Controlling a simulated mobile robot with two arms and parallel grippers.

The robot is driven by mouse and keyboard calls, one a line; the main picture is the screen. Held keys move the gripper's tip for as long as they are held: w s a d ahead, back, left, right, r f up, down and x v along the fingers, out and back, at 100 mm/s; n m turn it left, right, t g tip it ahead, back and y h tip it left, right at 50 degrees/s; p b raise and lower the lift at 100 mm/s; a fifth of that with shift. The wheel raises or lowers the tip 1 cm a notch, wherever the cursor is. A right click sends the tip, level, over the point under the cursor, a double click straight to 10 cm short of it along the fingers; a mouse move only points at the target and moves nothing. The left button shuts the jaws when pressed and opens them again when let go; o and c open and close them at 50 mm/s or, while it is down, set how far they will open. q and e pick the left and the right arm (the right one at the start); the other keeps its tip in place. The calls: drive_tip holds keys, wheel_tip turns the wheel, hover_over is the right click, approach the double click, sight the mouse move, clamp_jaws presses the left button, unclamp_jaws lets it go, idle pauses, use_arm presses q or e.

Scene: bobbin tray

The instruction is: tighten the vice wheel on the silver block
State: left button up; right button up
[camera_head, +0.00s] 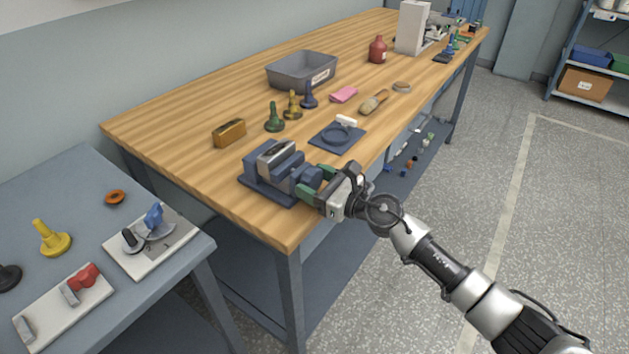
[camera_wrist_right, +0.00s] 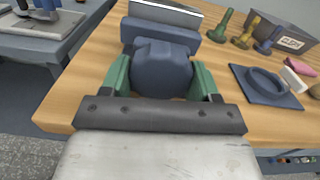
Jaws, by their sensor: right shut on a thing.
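A blue vice (camera_head: 262,185) sits near the front left corner of the wooden bench, with a silver block (camera_head: 275,153) between its jaws. In the right wrist view the block (camera_wrist_right: 166,13) shows at the top, beyond the wheel. The blue vice wheel (camera_wrist_right: 160,70) is on the vice's near side. My right gripper (camera_head: 312,187) is shut on the wheel. Its green fingers sit on either side of it in the right wrist view (camera_wrist_right: 160,82). The fingers partly hide the wheel in the head view. My left gripper is not in view.
A blue pad with a ring (camera_head: 337,136) lies just right of the vice. Green, yellow and blue bobbin-shaped pieces (camera_head: 292,107), a brown block (camera_head: 229,133) and a grey bin (camera_head: 302,70) stand behind. A lower grey table (camera_head: 80,185) is at left.

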drive_tip(key=m+p, duration=0.2)
drive_tip(key=m, duration=0.2)
drive_tip(key=shift+s+r+m, duration=0.1)
drive_tip(key=shift+m, duration=0.2)
drive_tip(key=m+p, duration=0.2)
drive_tip(key=m, duration=0.2)
drive_tip(key=shift+a+p, duration=0.1)
drive_tip(key=shift+p, duration=0.3)
drive_tip(key=m+p, duration=0.2)
drive_tip(key=m, duration=0.3)
drive_tip(key=shift+s+r, duration=0.1)
drive_tip(key=m+p, duration=0.2)
drive_tip(key=m, duration=0.2)
drive_tip(key=shift+m+p, duration=0.3)
drive_tip(key=o, duration=0.9)
drive_tip(key=b+v, duration=0.1)
drive_tip(key=v, duration=1)
